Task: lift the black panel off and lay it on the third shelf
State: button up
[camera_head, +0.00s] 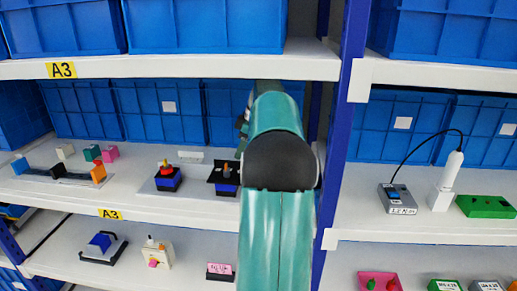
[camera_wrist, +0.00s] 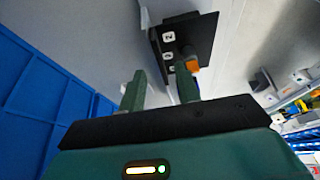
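The black panel (camera_head: 216,173) sits on a small blue-and-black switch unit on the middle shelf in the head view, left of my arm. An orange-tipped knob stands up from it. In the wrist view the panel (camera_wrist: 204,31) is a dark plate with white number labels, just beyond my fingertips. The orange knob tip (camera_wrist: 192,65) shows beside the right finger. My gripper (camera_wrist: 161,80) is open, its two green fingers apart with nothing visible between them. I cannot tell if the right finger touches the knob. My arm hides most of the gripper in the head view.
A similar switch (camera_head: 168,180) stands left of the panel. Blue bins (camera_head: 165,112) line the back of the shelf. The blue upright (camera_head: 345,130) is close to my arm's right. Below, the lower shelf (camera_head: 190,258) holds several small devices with gaps between them.

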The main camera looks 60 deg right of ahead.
jog(key=shift+w+a, duration=0.2)
jog(key=shift+w, duration=0.25)
jog(key=shift+w+a, duration=0.2)
jog(key=shift+w, duration=0.25)
jog(key=shift+x, duration=2.45)
jog(key=shift+s+d, duration=0.1)
grip_shut()
jog(key=shift+r, duration=2.9)
